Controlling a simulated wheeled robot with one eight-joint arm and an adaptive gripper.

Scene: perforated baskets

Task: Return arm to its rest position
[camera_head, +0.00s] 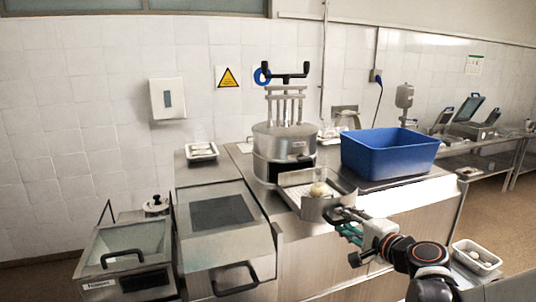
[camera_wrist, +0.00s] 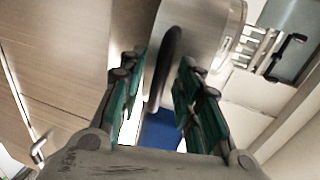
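My gripper (camera_head: 349,222) is at the front edge of the steel counter, beside the black handle of a perforated metal basket (camera_head: 312,210). In the wrist view my gripper (camera_wrist: 163,68) is open, its green-padded fingers apart. The basket's black handle (camera_wrist: 170,50) shows between them, with visible gaps on both sides. I cannot tell whether the handle lies between the fingertips or just beyond them. The basket rests level on the counter, with a pale round item (camera_head: 319,189) in it. My arm reaches in from the lower right.
A blue bin (camera_head: 389,153) stands on the counter right of a round steel machine (camera_head: 284,142). A white tray with pale items (camera_head: 477,257) is right of my arm. A lidded steel unit (camera_head: 222,212) is at the left. Floor beyond the arm at right is open.

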